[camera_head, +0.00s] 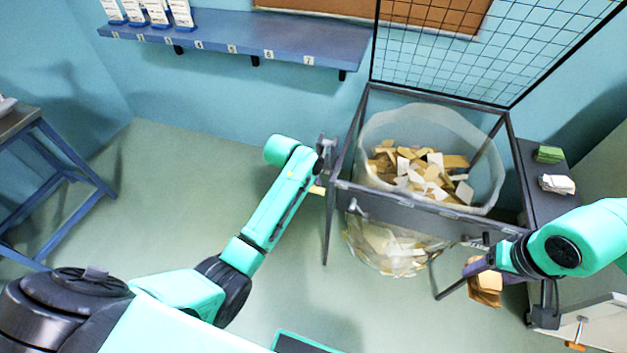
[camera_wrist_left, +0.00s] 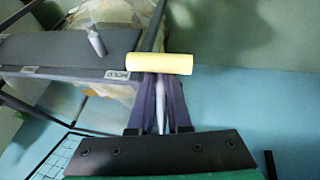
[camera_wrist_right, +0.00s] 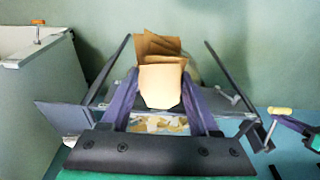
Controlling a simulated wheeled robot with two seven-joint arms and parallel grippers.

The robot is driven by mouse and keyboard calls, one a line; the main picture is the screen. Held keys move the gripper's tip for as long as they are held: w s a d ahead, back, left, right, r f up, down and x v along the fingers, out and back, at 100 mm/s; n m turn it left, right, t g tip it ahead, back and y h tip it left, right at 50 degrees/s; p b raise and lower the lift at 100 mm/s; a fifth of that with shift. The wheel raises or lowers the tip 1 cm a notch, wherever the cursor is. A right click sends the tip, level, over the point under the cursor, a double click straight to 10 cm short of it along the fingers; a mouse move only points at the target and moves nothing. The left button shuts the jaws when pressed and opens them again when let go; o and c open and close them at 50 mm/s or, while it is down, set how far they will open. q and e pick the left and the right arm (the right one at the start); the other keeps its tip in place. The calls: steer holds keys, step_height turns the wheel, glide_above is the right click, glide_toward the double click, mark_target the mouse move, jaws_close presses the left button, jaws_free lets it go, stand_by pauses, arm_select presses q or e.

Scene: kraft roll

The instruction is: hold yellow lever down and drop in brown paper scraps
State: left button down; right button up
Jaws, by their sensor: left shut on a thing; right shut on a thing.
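The yellow lever (camera_head: 317,190) sticks out at the left side of a dark metal frame; its yellow grip (camera_wrist_left: 160,63) shows large in the left wrist view. My left gripper (camera_head: 325,158) is shut on the lever's thin grey shaft, just behind the yellow grip. My right gripper (camera_head: 480,266) is shut on a small stack of brown paper scraps (camera_head: 486,288), held outside the frame at its front right. The scraps (camera_wrist_right: 160,80) stand between both fingers in the right wrist view. A clear bag (camera_head: 385,128) hangs in the frame, partly filled with brown and white scraps (camera_head: 425,172).
A black wire mesh panel (camera_head: 450,65) rises behind the frame. A dark side shelf (camera_head: 540,198) at right carries a green stack (camera_head: 548,154) and a white stack (camera_head: 557,184). A pale cabinet (camera_head: 595,325) stands at lower right. Floor left of the frame is clear.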

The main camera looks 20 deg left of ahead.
arm_select(q)
steer(key=shift+s+f+g, duration=0.3)
steer(key=shift+s+f, duration=0.3)
steer(key=shift+w+r, duration=0.15)
steer(key=shift+r, duration=0.35)
arm_select(e)
steer(key=shift+w+f, duration=0.1)
steer(key=shift+w, duration=0.1)
arm_select(q)
steer(key=shift+r, duration=1.8)
arm_select(e)
steer(key=shift+s, duration=0.2)
arm_select(q)
steer(key=c, duration=0.8)
jaws_free()
arm_select(e)
steer(key=shift+d, duration=0.1)
